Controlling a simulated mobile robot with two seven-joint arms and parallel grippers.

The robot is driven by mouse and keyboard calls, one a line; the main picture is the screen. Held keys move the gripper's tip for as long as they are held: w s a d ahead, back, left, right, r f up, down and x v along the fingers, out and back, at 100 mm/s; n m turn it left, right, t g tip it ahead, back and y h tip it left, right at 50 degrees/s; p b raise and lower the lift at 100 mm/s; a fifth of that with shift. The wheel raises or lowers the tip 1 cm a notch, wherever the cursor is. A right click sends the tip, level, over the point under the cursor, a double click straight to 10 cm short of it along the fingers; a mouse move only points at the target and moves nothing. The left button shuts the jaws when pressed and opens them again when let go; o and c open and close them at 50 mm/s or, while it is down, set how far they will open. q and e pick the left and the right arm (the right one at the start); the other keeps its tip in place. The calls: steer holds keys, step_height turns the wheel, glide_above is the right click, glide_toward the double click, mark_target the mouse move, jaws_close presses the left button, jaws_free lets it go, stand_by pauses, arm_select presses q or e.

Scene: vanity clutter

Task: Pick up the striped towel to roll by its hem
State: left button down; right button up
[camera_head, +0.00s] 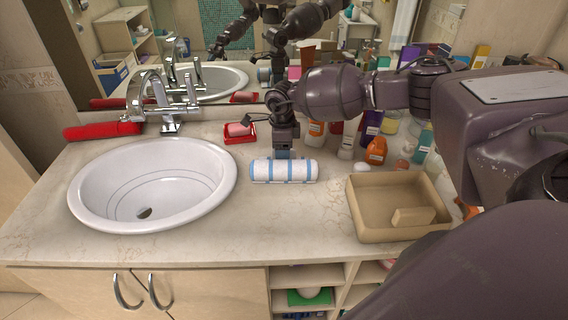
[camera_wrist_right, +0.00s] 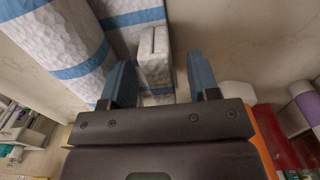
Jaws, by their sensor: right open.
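The striped towel (camera_head: 284,171) is a white roll with blue bands, lying on the counter right of the basin. In the right wrist view the towel (camera_wrist_right: 60,40) fills the upper left. A narrow white flap of it, which looks like the hem (camera_wrist_right: 155,58), sticks out between my fingers. My right gripper (camera_head: 283,154) points down at the towel's far side. In the wrist view its two blue fingers (camera_wrist_right: 162,78) are apart, one on each side of the flap, with a visible gap at the right finger. My left gripper is not in view.
A beige tray (camera_head: 365,212) with a small block in it stands right of the towel. Several bottles, including an orange one (camera_head: 376,151), crowd behind it. A red soap dish (camera_head: 240,138) is behind left, near the white basin (camera_head: 100,188). The counter in front is clear.

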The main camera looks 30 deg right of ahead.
steer(key=shift+c, duration=0.4)
jaws_close()
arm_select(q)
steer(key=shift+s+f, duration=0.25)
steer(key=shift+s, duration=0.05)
arm_select(e)
steer(key=shift+r, duration=0.1)
